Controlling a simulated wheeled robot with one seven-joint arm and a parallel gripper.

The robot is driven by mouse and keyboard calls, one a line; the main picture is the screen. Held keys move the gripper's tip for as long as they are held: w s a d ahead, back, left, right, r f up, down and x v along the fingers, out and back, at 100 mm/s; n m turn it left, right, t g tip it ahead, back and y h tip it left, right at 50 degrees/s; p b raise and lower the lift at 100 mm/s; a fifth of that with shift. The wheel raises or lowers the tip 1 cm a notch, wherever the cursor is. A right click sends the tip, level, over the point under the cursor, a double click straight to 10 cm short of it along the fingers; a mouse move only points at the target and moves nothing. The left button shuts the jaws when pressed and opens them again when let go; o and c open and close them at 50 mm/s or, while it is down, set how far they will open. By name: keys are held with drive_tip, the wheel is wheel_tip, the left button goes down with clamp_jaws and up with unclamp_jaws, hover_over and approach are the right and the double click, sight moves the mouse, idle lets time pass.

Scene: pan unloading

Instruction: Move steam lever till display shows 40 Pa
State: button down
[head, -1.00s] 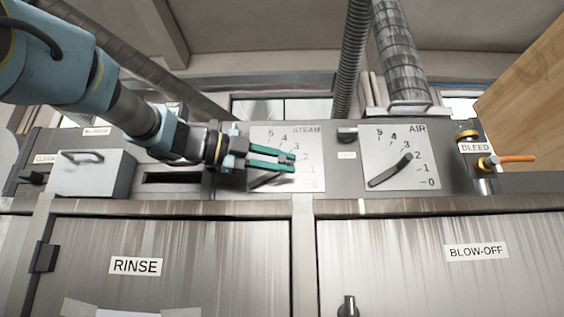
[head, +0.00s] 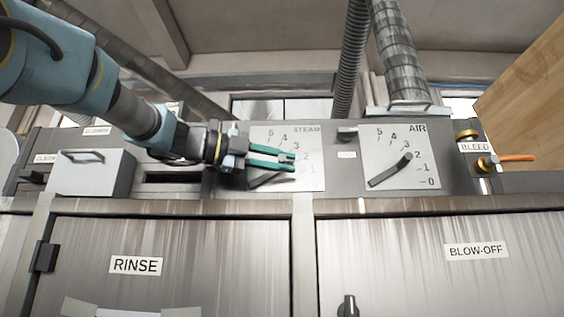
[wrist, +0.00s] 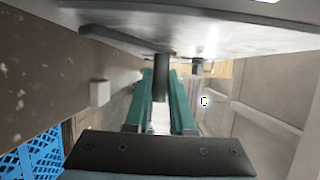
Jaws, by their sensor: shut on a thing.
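The steam lever (head: 265,180) is a dark bar on the white STEAM plate (head: 313,178), which carries a printed number scale. The bar slopes up to the right from its lower left end. My gripper (head: 289,159) reaches in from the left with two green fingers and is shut on the lever's knob, near the 2 mark. In the wrist view the knob shows as a dark post (wrist: 162,80) between the fingers (wrist: 161,98). The fingers hide part of the lever and scale. No display with a Pa reading is in view.
A similar AIR plate (head: 430,150) with its own lever (head: 390,171) is to the right. Further right is a BLEED valve with an orange handle (head: 516,158). A grey box with a handle (head: 92,174) is at left.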

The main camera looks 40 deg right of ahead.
drive_tip(key=shift+w+a+n+h+b, duration=0.25)
drive_tip(key=shift+h+b, duration=0.35)
drive_tip(key=shift+b, duration=0.55)
drive_tip(key=r+n+h+b, duration=0.1)
drive_tip(key=h+b, duration=0.1)
drive_tip(key=w+a+r+n+h+b, duration=0.1)
drive_tip(key=b, duration=0.2)
drive_tip(key=shift+a+r+g+h, duration=0.15)
drive_tip(key=shift+r+g+h, duration=0.05)
drive_tip(key=shift+g+h, duration=0.2)
drive_tip(key=c, duration=0.8)
unclamp_jaws()
drive_tip(key=shift+o, duration=0.2)
